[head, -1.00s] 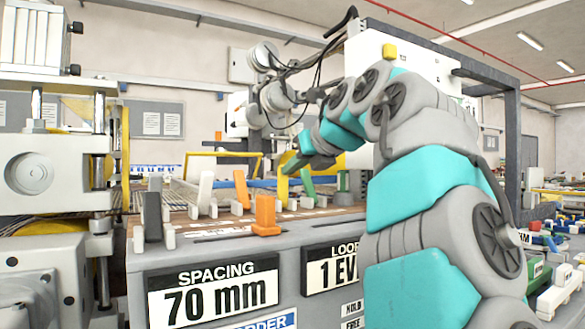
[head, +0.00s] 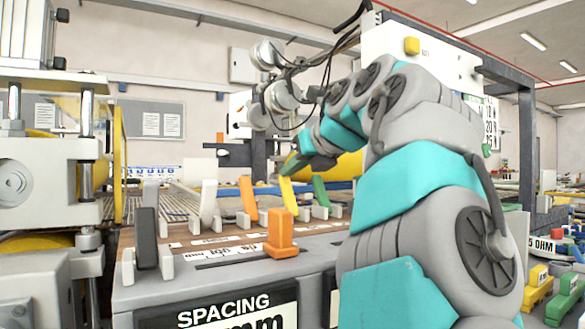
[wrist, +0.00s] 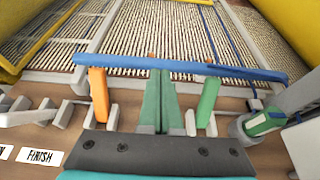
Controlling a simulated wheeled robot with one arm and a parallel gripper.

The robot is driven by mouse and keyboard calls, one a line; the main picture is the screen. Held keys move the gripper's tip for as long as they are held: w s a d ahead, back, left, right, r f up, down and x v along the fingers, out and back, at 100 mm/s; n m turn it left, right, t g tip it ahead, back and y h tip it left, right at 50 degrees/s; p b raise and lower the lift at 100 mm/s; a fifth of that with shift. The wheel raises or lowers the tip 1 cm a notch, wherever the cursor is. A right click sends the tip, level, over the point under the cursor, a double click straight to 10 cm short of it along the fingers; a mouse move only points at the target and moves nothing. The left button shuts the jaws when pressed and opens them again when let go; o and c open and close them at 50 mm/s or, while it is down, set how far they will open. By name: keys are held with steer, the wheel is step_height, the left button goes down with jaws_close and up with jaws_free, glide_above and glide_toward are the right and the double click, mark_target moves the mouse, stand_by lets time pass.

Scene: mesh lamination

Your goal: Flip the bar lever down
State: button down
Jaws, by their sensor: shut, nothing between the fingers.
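A row of levers stands on a brown panel: dark grey (head: 146,238), white (head: 208,203), orange (head: 248,198), yellow (head: 288,196) and green (head: 320,191), all raised and some leaning. I cannot read which one is labelled bar. My gripper (head: 292,167) is shut and empty, its fingertips close above the yellow lever's top in the head view. In the wrist view the closed green fingers (wrist: 157,95) lie between the orange lever (wrist: 98,94) and the green lever (wrist: 207,102). The yellow lever is hidden there, and contact cannot be told.
A blue bar (wrist: 200,69) runs across behind the levers, with a mesh bed (wrist: 160,30) beyond. A grey post with a green part (wrist: 262,122) stands right of the green lever. A roller machine (head: 40,180) is at left.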

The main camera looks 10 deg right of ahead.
steer(key=shift+w+a, duration=0.1)
steer(key=shift+w, duration=0.15)
stand_by(0.5)
steer(key=shift+s+r, duration=0.1)
